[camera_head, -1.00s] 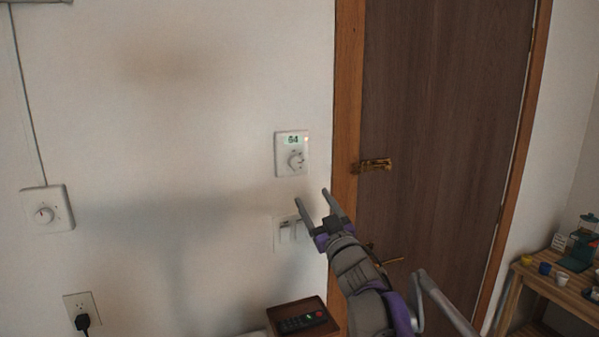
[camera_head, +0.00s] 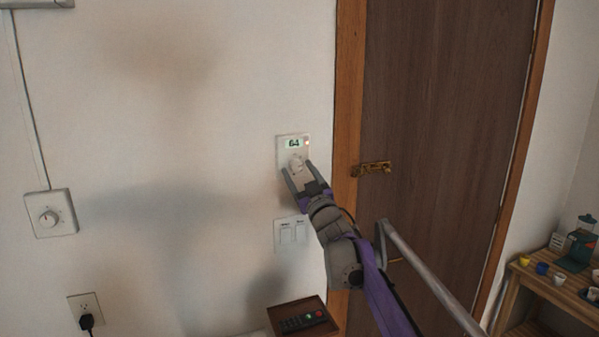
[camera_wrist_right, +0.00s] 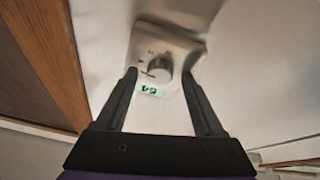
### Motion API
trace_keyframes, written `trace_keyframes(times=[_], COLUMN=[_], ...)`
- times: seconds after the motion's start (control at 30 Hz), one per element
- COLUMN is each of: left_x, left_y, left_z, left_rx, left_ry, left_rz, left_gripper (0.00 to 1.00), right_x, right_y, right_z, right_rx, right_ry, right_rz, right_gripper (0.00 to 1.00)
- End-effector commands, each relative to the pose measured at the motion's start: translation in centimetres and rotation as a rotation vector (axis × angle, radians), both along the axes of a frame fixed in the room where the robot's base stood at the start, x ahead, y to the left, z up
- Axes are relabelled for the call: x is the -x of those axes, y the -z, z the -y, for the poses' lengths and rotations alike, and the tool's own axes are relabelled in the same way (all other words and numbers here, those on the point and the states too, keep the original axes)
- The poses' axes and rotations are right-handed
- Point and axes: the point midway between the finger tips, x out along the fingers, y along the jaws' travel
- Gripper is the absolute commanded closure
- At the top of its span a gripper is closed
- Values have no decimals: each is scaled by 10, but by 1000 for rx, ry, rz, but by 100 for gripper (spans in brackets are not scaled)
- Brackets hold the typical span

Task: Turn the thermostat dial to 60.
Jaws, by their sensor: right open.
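The thermostat (camera_head: 283,147) is a white wall plate left of the door frame. Its green display (camera_head: 293,143) reads 64, with a small orange light beside it. The round dial (camera_head: 296,161) is below the display. My right gripper (camera_head: 297,170) is open at the dial, partly covering the plate's lower part. In the right wrist view the dial (camera_wrist_right: 159,66) lies between the open fingers (camera_wrist_right: 159,75), with space visible on both sides. The display (camera_wrist_right: 149,91) appears upside down there. Whether a finger touches the plate cannot be told. My left gripper is not in view.
A light switch plate (camera_head: 290,234) is just below the thermostat. A second dial plate (camera_head: 50,214) and an outlet (camera_head: 86,309) are at left. The wooden door (camera_head: 440,110) is at right. A tray (camera_head: 322,327) with a remote (camera_head: 302,321) sits at the bottom.

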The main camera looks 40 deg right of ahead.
Motion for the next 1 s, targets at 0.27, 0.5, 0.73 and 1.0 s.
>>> trace_keyframes(times=[0.27,0.5,0.73,1.0], left_x=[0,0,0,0], left_y=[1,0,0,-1], left_z=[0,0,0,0], left_rx=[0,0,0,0], left_ry=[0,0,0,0], left_rz=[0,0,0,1], left_gripper=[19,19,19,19], right_x=[0,0,0,1], right_y=[1,1,1,0], right_z=[0,0,0,2], right_rx=[0,0,3,77], right_ry=[0,0,0,1], right_rz=[0,0,-1,-24], right_gripper=[52,95,100,100])
